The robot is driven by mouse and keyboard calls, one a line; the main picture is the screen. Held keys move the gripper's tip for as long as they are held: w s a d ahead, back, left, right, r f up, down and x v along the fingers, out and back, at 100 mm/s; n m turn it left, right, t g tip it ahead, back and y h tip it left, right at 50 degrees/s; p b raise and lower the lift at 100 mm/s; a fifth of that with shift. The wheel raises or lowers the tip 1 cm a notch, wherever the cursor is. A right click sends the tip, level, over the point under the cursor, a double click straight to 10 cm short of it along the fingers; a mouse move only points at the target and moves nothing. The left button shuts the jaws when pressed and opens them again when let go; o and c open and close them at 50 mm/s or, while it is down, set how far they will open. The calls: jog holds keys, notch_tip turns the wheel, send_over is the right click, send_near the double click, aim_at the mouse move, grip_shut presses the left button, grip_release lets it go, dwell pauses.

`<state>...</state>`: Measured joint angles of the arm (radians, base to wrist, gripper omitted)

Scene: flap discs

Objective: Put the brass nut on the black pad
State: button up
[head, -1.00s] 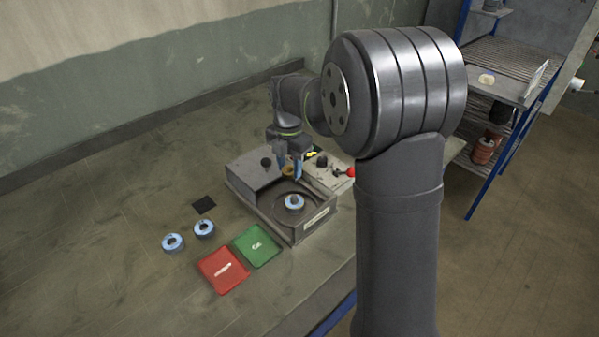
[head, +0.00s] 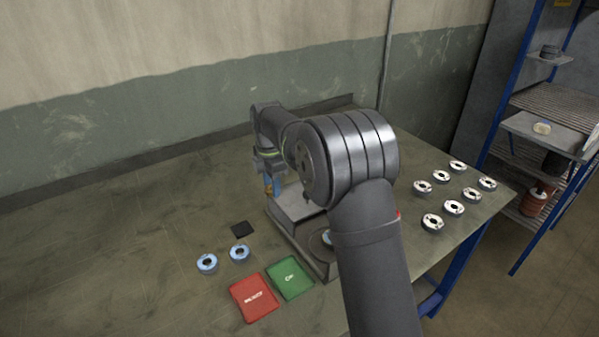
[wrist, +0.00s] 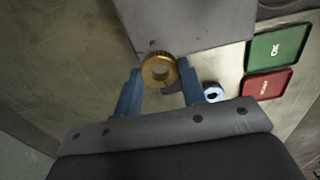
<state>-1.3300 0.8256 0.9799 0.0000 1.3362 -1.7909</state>
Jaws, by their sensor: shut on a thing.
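My gripper (head: 272,187) is raised beside the back left of the grey machine (head: 296,207). In the wrist view its two blue fingers (wrist: 160,75) are shut on the brass nut (wrist: 160,70), a knurled ring with a centre hole. In the head view the nut shows only as a small brass spot (head: 267,180) between the fingers. The black pad (head: 242,229) is a small dark square flat on the bench, in front of and left of the gripper, with nothing on it. A dark patch below the nut in the wrist view may be the pad, partly hidden.
Two blue flap discs (head: 207,263) (head: 239,253) lie in front of the pad. A red tray (head: 254,297) and a green tray (head: 290,278) stand nearer the front. Several pale discs (head: 454,208) sit at the bench's right. The bench left of the pad is clear.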

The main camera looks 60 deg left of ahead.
aim_at(242, 229)
jog(key=s+f+n, duration=0.1)
jog(key=s, duration=0.2)
jog(key=s+f+n, duration=0.1)
jog(key=s+n, duration=0.1)
jog(key=s, duration=0.2)
jog(key=s+f+n, duration=0.1)
jog(key=s+n, duration=0.1)
jog(key=s, duration=0.1)
jog(key=shift+s+a+f, duration=0.2)
jog(key=shift+f, duration=0.05)
jog(key=shift+s+f, duration=0.1)
jog(key=shift+f, duration=2.2)
jog(key=shift+f, duration=0.35)
jog(key=shift+f, duration=0.3)
jog(key=o, duration=1.1)
